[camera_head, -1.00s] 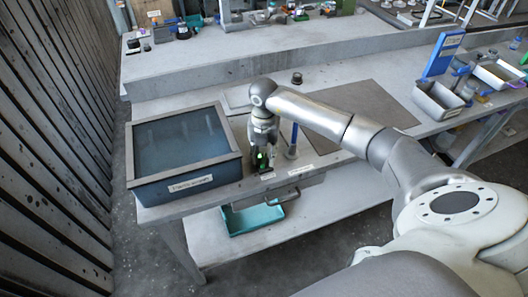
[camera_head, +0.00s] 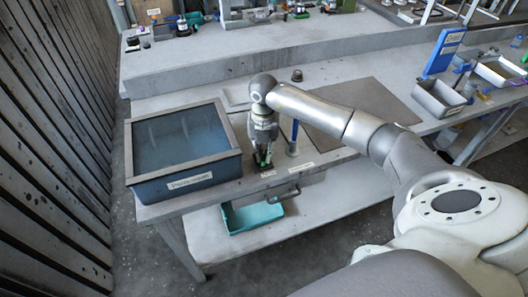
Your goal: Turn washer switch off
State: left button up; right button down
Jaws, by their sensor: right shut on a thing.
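The washer (camera_head: 190,182) is a dark blue tank with a grey metal rim and a white label, at the left end of the workbench. The washer switch (camera_head: 265,170) is a small dark box with a green part, just right of the tank. My right gripper (camera_head: 262,160) points down and is shut on the switch. Its fingers hide most of the switch, so its exact position is hard to tell. My left gripper is out of view.
A blue-topped upright tool (camera_head: 294,140) stands close right of my gripper. A teal tray (camera_head: 254,217) sits below the bench edge. A grey mat (camera_head: 366,105) lies behind my arm. Metal bins (camera_head: 438,98) stand at right.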

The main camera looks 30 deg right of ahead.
jog(key=shift+w+f+n+b, duration=0.1)
jog(key=shift+f+n+b, duration=0.05)
jog(key=shift+n+b, duration=0.9)
jog(key=n+b, duration=0.2)
jog(key=n, duration=0.2)
jog(key=shift+a, duration=0.15)
jog(key=n+b, duration=0.1)
jog(key=n, duration=0.1)
jog(key=n+b, duration=0.2)
jog(key=shift+a+n, duration=0.2)
jog(key=shift+n, duration=0.15)
jog(key=shift+r, duration=0.2)
jog(key=c, duration=1.5)
grip_release()
notch_tip(320, 180, up, 12)
